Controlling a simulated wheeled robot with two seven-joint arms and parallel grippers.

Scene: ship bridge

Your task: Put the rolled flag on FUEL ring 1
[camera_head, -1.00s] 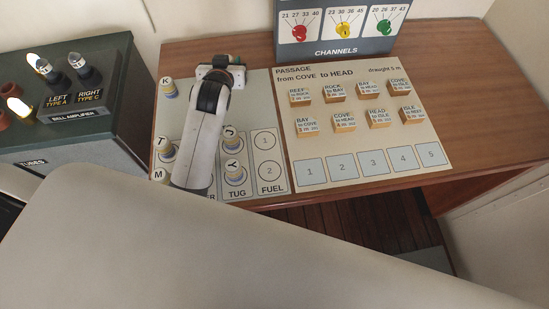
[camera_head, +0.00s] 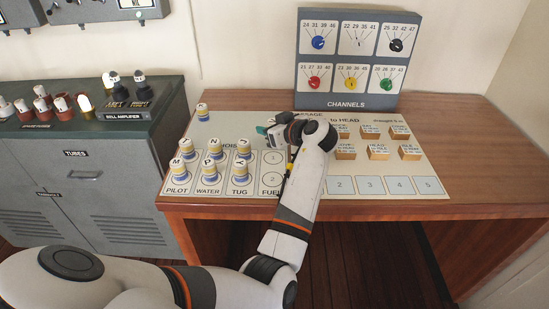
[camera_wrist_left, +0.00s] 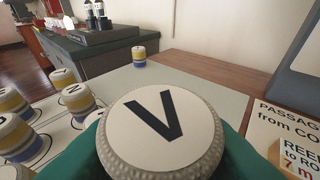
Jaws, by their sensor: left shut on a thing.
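A rolled flag marked V (camera_wrist_left: 162,118) fills the lower middle of the left wrist view, seen from above with its letter up. My left gripper (camera_head: 266,131) is shut on it, with green fingers on both sides of it. In the head view the gripper is over the mat, just beyond the FUEL column. The held flag is mostly hidden there by the gripper. FUEL ring 1 (camera_head: 271,158) shows as an empty circle, partly beside my forearm. FUEL ring 2 (camera_head: 272,179) lies in front of it and looks empty. My right gripper is not in view.
Several rolled flags, such as the one marked Y (camera_head: 240,172), stand in the PILOT, WATER and TUG columns left of FUEL. Another flag (camera_head: 203,112) stands alone at the mat's back left. Lettered blocks (camera_head: 378,152) lie on the right; the CHANNELS panel (camera_head: 347,60) stands behind.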

